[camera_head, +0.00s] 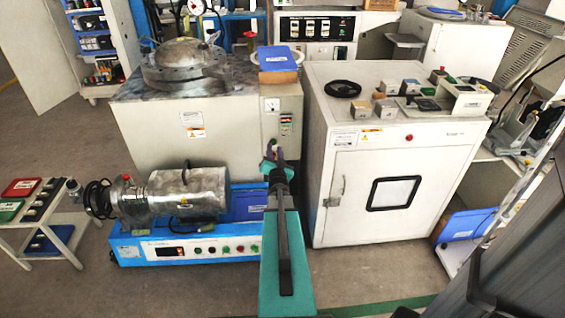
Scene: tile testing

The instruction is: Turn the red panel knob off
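My gripper (276,158) is at the end of my teal arm, just in front of the control panel (271,106) on the grey machine at the middle. Its fingers are small and dark, and I cannot tell if they are open or shut. The panel carries a gauge and a small part with red marks (286,119). The lower part of the panel is hidden behind my gripper, and I cannot make out a red knob there for sure. I cannot tell whether the gripper touches anything. A round red button (409,137) is on the white cabinet (330,185) to the right.
A blue bench unit (150,254) with a metal cylinder (187,192) and several buttons stands to the left of my arm. The white cabinet stands close on the right. A small table with trays (22,187) is at far left. Floor is free at lower left.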

